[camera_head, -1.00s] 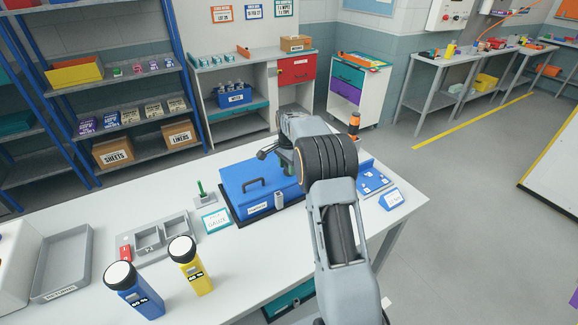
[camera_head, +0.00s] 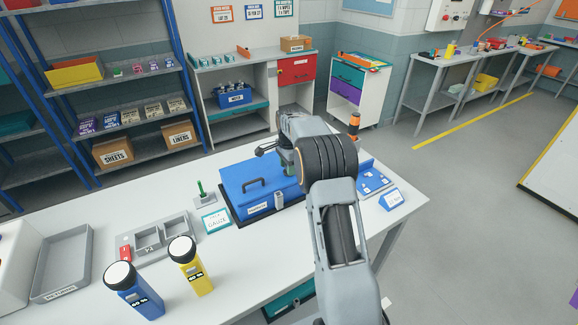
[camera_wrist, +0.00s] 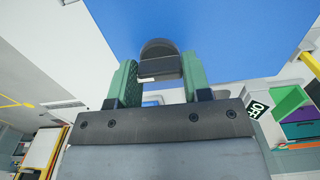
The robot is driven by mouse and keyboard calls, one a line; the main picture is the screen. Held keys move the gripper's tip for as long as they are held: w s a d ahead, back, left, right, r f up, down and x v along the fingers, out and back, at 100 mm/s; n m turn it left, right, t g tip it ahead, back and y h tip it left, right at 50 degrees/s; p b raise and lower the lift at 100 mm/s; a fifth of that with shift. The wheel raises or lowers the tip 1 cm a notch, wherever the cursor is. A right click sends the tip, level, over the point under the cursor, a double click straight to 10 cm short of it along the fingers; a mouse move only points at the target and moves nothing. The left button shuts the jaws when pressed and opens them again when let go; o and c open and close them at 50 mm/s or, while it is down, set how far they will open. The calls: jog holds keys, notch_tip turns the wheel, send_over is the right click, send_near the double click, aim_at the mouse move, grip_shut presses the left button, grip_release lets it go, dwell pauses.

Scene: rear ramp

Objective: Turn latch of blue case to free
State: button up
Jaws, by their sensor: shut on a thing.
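The blue case (camera_head: 235,182) lies on the white workbench with its lid down and a dark handle (camera_head: 253,183) on top. Its blue surface (camera_wrist: 215,35) fills the top of the wrist view. In the wrist view, the green fingers of my gripper (camera_wrist: 158,72) are closed on a dark grey, rounded latch (camera_wrist: 159,50) against the case. My arm hides the gripper's grip and the right part of the case in the head view. The latch's exact angle is hard to tell. A small grey upright part (camera_head: 278,201) shows at the case's front.
A gauze sign (camera_head: 216,222), a grey compartment tray (camera_head: 150,240), a blue bottle (camera_head: 135,292) and a yellow bottle (camera_head: 191,268) stand left of the case. A blue board (camera_head: 374,182) lies to its right. The bench's front middle is clear.

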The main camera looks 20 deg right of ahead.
jog(key=o, duration=0.9)
notch_tip(320, 180, up, 14)
jog(key=shift+f+b, duration=0.1)
jog(key=shift+b, duration=0.25)
